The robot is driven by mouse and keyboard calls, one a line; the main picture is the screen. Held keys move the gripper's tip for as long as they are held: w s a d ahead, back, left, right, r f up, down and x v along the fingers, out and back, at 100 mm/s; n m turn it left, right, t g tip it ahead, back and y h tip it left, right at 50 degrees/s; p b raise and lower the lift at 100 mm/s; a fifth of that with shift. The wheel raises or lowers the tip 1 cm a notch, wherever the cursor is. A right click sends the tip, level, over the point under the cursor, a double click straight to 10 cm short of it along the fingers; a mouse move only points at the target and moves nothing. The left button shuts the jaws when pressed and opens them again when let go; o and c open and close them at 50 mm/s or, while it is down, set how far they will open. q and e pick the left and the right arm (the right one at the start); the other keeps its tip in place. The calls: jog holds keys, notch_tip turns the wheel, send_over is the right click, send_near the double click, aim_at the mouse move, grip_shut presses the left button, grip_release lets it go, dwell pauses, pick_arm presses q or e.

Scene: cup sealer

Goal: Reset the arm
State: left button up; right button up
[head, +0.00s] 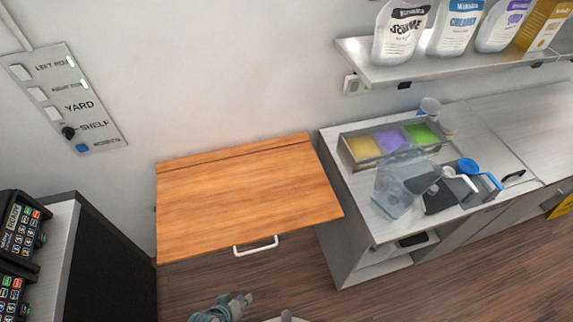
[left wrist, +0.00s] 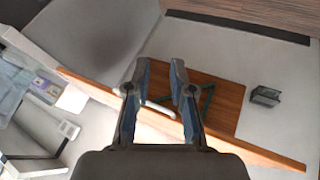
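My left gripper (head: 238,303) shows at the bottom edge of the head view, in front of the wooden table and below its white handle. In the left wrist view its two fingers (left wrist: 160,78) stand apart with nothing between them, so it is open and empty. The wooden table (head: 245,190) has a bare top, and the white handle (head: 256,246) is on its front edge. The left gripper is apart from the table in the head view.
Right of the table, a counter (head: 345,215) bears a clear container (head: 396,190), a tray with coloured compartments (head: 347,157) and a blue-topped device (head: 468,167). A shelf (head: 375,72) with several pouches hangs above. Keypads (head: 18,235) stand at the left below a wall panel (head: 70,100).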

pick_arm(q)
jog(key=a+r+m+g+y, duration=0.2)
jog(key=a+m+y, duration=0.2)
jog(key=a, duration=0.3)
notch_tip(320, 180, down, 33)
jog(key=s+g+b, duration=0.2)
jog(key=s+b, duration=0.1)
jog(key=b, duration=0.3)
jog(key=s+a+f+g+b, duration=0.1)
jog(key=s+a+f+b, duration=0.2)
jog(key=s+f, duration=1.3)
notch_tip(320, 180, down, 3)
jog(key=shift+s+r, duration=0.1)
jog(key=shift+s, duration=0.2)
pick_arm(e)
notch_tip(320, 180, down, 10)
jog(key=shift+r, duration=0.25)
pick_arm(q)
jog(key=shift+a, duration=0.1)
pick_arm(e)
jog(key=shift+a, duration=0.15)
